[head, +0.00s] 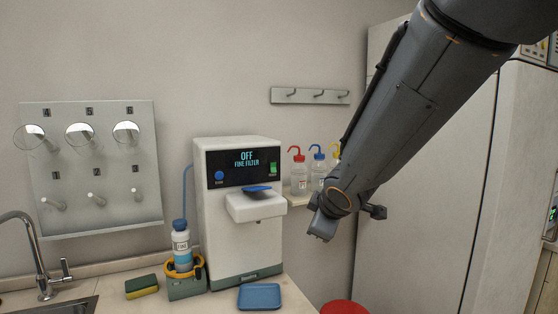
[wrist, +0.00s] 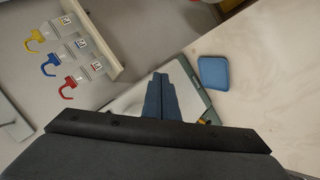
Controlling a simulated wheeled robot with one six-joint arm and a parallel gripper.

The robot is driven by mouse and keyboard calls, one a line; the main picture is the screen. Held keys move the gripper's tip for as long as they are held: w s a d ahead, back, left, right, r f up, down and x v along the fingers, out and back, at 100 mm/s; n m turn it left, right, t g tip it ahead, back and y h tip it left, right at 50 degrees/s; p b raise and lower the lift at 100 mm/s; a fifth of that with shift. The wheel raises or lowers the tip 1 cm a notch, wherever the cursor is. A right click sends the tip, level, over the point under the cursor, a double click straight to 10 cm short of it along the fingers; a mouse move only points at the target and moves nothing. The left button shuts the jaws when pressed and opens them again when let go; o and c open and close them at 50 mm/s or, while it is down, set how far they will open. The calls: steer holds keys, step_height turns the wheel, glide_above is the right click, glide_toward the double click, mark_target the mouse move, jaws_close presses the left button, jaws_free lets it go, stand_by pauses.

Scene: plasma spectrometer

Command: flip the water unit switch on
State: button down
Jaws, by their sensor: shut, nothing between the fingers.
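The water unit (head: 242,250) is a white box on the counter in the head view. Its dark display reads "OFF" and "FINE FILTER". A small green switch (head: 272,169) is at the right end of its front panel and a blue knob (head: 219,176) is at the left. My gripper (head: 321,232) hangs to the right of the unit, apart from it. In the wrist view, its fingers (wrist: 158,92) are together and empty, with part of the unit (wrist: 186,75) behind them. The switch cannot be made out in the wrist view.
Wash bottles with red, blue and yellow caps (head: 299,174) stand on a shelf right of the unit. A blue tray (head: 259,296) lies in front. A labelled bottle (head: 181,245), a sponge (head: 141,287) and a sink tap (head: 40,262) are left. A tall cabinet (head: 425,190) stands right.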

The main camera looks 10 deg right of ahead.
mark_target(274, 172)
steer(key=w+a+r+n+t+y+p, duration=0.1)
steer(key=r+n, duration=0.3)
steer(key=r, duration=0.4)
steer(key=w+a+r+n+t+y+p, duration=0.1)
steer(key=w+a+r+n+t+y, duration=0.1)
steer(key=r+n, duration=0.3)
step_height(274, 172, up, 4)
steer(key=shift+a+f+n, duration=0.2)
steer(key=shift+a+n, duration=0.05)
steer(key=shift+n, duration=0.05)
steer(key=b+x, duration=0.1)
steer(key=x, duration=1.3)
steer(key=shift+a+r, duration=0.15)
steer(key=b, duration=0.3)
steer(key=f+t+b, duration=0.1)
steer(key=b, duration=0.2)
steer(key=shift+w+y, duration=0.2)
steer(key=shift+y, duration=0.1)
steer(key=shift+a+r, duration=0.1)
steer(key=shift+r, duration=0.15)
